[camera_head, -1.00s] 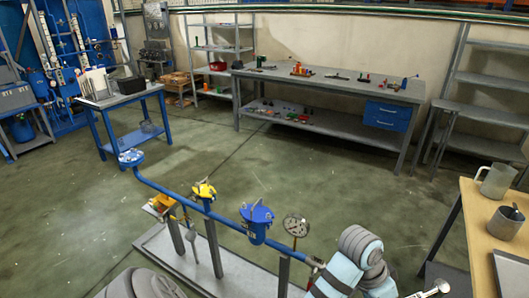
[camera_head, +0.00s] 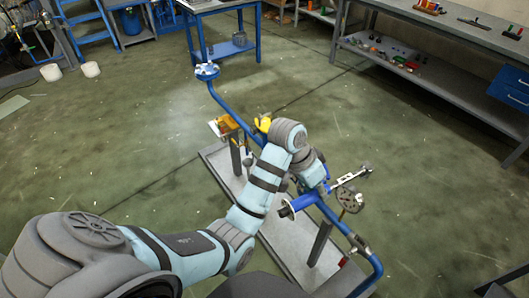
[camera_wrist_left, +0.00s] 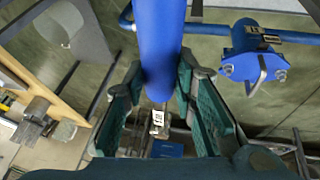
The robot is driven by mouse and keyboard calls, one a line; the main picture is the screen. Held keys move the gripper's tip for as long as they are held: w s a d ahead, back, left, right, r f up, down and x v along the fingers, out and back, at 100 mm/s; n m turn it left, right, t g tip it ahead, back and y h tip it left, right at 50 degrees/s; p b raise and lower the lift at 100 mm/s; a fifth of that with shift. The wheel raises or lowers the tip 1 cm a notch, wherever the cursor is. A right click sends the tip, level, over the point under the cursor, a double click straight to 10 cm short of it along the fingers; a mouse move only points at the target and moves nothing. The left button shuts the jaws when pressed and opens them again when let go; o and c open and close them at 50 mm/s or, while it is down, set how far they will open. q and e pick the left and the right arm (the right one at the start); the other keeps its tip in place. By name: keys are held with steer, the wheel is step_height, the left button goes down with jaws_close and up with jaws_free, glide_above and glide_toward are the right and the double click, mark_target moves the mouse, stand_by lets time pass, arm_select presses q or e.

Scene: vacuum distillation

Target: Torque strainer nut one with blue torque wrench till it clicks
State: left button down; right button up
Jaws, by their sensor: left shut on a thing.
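The blue torque wrench shows its blue handle (camera_head: 303,202) with a dark end cap just beyond my left forearm. Its steel shank (camera_head: 346,181) and head reach up and right, close to the gauge. In the left wrist view its handle (camera_wrist_left: 158,50) lies between the dark green fingers of my left gripper (camera_wrist_left: 160,78), which is shut on it. In the head view the wrist hides most of this gripper (camera_head: 314,184). In the left wrist view a blue flanged fitting (camera_wrist_left: 250,52), likely the strainer, has bolts and nuts (camera_wrist_left: 280,75). It stands right of the wrench, apart from it. The right gripper is out of view.
A round gauge (camera_head: 350,198) stands close beside the wrench. The blue pipe (camera_head: 232,113) runs over a grey base tray (camera_head: 325,240). A yellow fitting (camera_head: 264,123) is partly behind my arm. A grey workbench (camera_head: 430,85) stands at upper right. The floor between is clear.

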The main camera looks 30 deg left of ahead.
arm_select(q)
steer(key=w+a+f+m+g+b, duration=0.1)
steer(key=w+a+f+m+b, duration=0.1)
steer(key=a+b, duration=0.4)
steer(key=w+a+f+m+h+b, duration=0.1)
steer(key=w+a+f+b, duration=0.3)
steer(key=a, duration=0.7)
steer(key=w+m+b, duration=0.1)
steer(key=w+b, duration=0.1)
steer(key=b, duration=0.1)
steer(key=shift+a+f+g+b, duration=0.2)
steer(key=shift+a+g+b, duration=0.1)
steer(key=shift+a+g, duration=0.1)
step_height(320, 180, down, 4)
steer(key=shift+s+b, duration=0.1)
steer(key=shift+b, duration=1.1)
